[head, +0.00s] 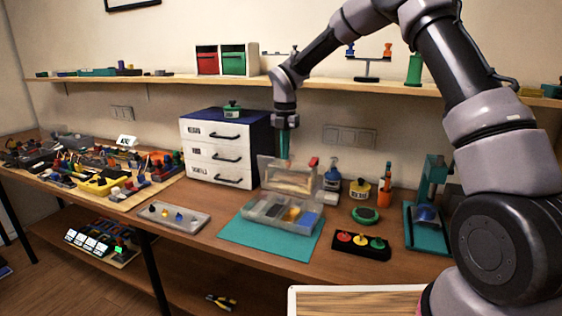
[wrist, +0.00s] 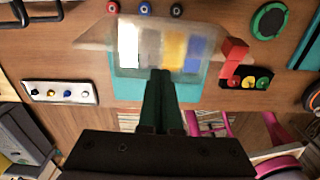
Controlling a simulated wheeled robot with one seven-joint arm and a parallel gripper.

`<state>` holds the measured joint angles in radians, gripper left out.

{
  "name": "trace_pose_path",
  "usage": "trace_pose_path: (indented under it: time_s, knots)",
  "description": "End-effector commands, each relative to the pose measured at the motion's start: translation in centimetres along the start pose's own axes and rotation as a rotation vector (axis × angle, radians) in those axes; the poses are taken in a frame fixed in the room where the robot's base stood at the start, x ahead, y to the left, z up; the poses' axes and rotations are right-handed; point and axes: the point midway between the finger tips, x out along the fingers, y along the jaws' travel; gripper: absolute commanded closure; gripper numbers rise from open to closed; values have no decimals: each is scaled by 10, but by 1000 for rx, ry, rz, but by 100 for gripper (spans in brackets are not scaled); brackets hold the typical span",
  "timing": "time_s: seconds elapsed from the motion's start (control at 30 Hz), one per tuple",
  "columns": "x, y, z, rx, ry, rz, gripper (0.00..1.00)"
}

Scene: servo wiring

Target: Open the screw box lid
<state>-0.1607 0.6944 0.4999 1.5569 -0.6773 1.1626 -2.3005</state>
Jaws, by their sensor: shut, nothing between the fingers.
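The screw box (head: 262,209) is a clear box with several compartments, some holding grey, yellow and blue contents. Its translucent lid (head: 290,178) stands raised along the back edge, roughly upright, and the compartments show uncovered in front. Whether the fingers touch the lid is unclear. They also show in the wrist view (wrist: 160,75).
The box stands on a teal mat (head: 238,233). A grey tray with knobs (head: 173,216) lies left, and a black button panel (head: 345,250) lies right. A white drawer cabinet (head: 216,155) stands behind left. A shelf (head: 240,79) runs along the wall behind my arm.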

Motion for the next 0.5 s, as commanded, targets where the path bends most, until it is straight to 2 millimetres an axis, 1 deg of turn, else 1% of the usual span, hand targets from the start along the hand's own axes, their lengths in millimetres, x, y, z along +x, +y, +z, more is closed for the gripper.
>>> trace_pose_path:
  time_s: [0.03, 0.2, 0.4, 0.5]
  knots:
    - [-2, 0, 8, 2, -2, 1, 100]
    - [-6, 0, 32, 2, -3, 0, 100]
    - [-6, 0, 57, 1, -4, -1, 100]
    - [-5, 0, 66, 0, -4, -2, 100]
